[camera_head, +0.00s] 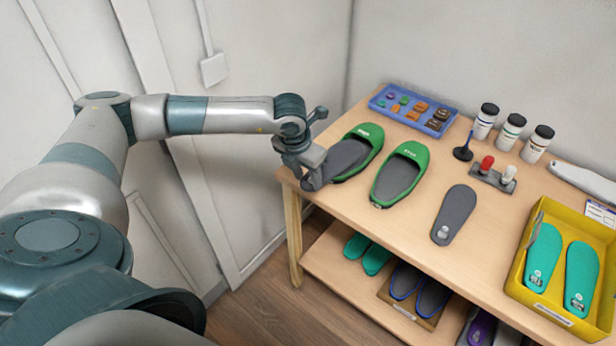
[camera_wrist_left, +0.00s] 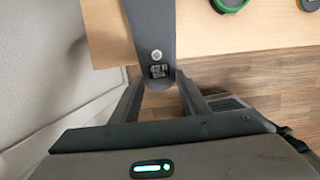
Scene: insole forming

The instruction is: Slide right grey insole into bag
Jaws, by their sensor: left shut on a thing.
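My left gripper (camera_head: 316,178) is at the table's left front corner, shut on the heel end of a grey insole (camera_head: 345,158). The insole points toward the left green bag (camera_head: 371,133), its front part at the bag's opening; how far it reaches inside I cannot tell. In the left wrist view the insole (camera_wrist_left: 151,40) runs up from between my fingers (camera_wrist_left: 160,88), past the table edge. A second green bag (camera_head: 411,153) lies to the right, with a dark opening. Another grey insole (camera_head: 456,212) lies flat on the table. My right gripper is not in view.
A blue tray (camera_head: 378,106) of small coloured pieces is behind the bags. Several bottles (camera_head: 485,121) and a stand with red and white knobs (camera_head: 493,178) stand farther right. A yellow box (camera_head: 530,293) holds teal insoles (camera_head: 581,275). A lower shelf (camera_head: 330,270) carries footwear.

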